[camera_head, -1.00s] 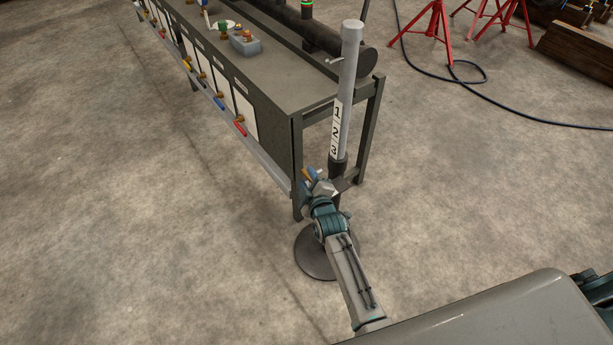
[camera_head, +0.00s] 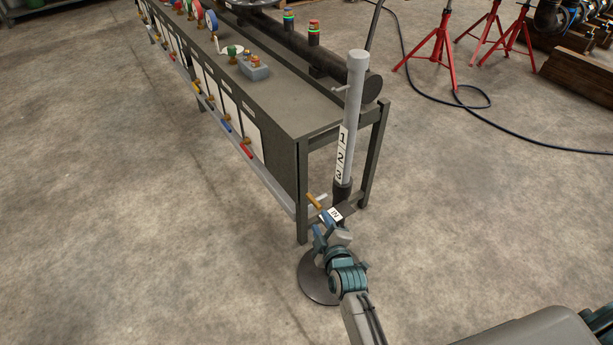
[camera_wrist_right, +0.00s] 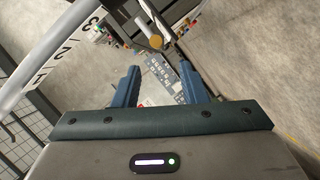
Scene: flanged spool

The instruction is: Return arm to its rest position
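My right gripper (camera_head: 328,232) is just in front of the foot of the grey pole (camera_head: 351,105), over the round dark base (camera_head: 316,280). It is apart from the yellow handle (camera_head: 314,200), which sits a little beyond it beside a small white tag (camera_head: 332,214). The round end of a yellow handle (camera_wrist_right: 156,41) shows past the fingertips. My left gripper is not in view.
The long grey bench (camera_head: 295,122) stands behind, with coloured handles along its side and a dark pipe (camera_head: 325,65) on top. Red stands (camera_head: 437,55) and a black hose (camera_head: 480,105) are at the upper right. The floor to the left is clear.

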